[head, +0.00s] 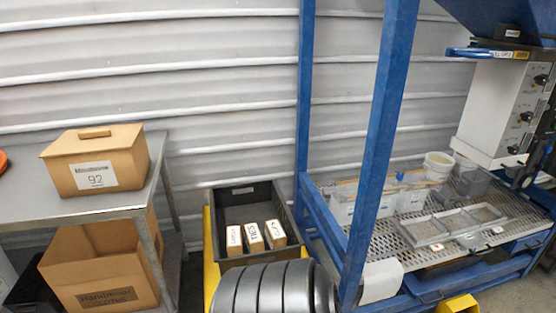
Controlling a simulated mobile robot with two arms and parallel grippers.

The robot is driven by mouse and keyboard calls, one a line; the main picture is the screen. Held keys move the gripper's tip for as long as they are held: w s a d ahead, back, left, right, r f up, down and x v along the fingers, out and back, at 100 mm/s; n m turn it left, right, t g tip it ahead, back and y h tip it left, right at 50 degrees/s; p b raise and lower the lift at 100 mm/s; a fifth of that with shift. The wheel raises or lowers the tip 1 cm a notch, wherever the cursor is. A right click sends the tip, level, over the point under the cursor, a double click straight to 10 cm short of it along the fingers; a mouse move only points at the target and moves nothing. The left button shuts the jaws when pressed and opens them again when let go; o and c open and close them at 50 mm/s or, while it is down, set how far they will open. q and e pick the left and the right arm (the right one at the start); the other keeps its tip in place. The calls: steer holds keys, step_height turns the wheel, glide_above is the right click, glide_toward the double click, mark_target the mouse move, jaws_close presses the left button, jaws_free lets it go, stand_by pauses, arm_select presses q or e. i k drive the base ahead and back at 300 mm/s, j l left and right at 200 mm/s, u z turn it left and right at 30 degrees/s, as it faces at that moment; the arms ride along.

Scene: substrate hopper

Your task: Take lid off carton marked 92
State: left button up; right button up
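The carton marked 92 (118,176) is a brown box on the metal table at the left in the head view. Its label with "92" faces me. Its brown lid (90,142) sits on top and has a raised handle (95,133) in the middle. Neither of my grippers is in the head view.
The grey metal table (30,200) has a larger brown open carton (85,270) below its top. A dark bin (265,189) with several labelled boxes stands right of it. A blue frame (385,130) holds a perforated bench (400,235) with trays and tubs at the right.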

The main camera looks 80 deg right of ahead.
mark_target(123, 137)
steer(key=z, duration=2.55)
